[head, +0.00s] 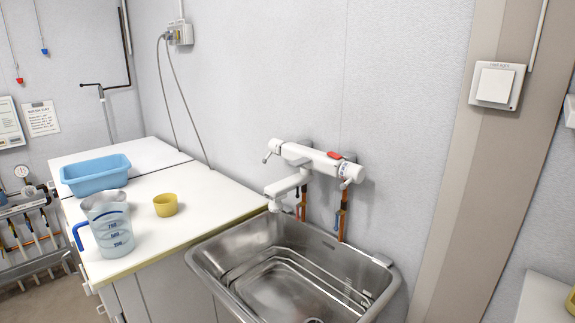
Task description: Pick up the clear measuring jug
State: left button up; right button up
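The clear measuring jug (112,231) stands upright on the white counter (160,240), near its front left edge. It has a blue handle on its left side and blue volume markings on its wall. It looks empty. Neither of my grippers shows in the head view.
A yellow cup (166,205) stands just right of the jug. A light blue tub (95,175) sits behind it. A steel basin (215,278) adjoins the counter at right, below a white wall tap (310,160). The counter between cup and basin is clear.

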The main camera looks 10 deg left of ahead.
aim_at(110, 225)
jog(key=u, duration=1.55)
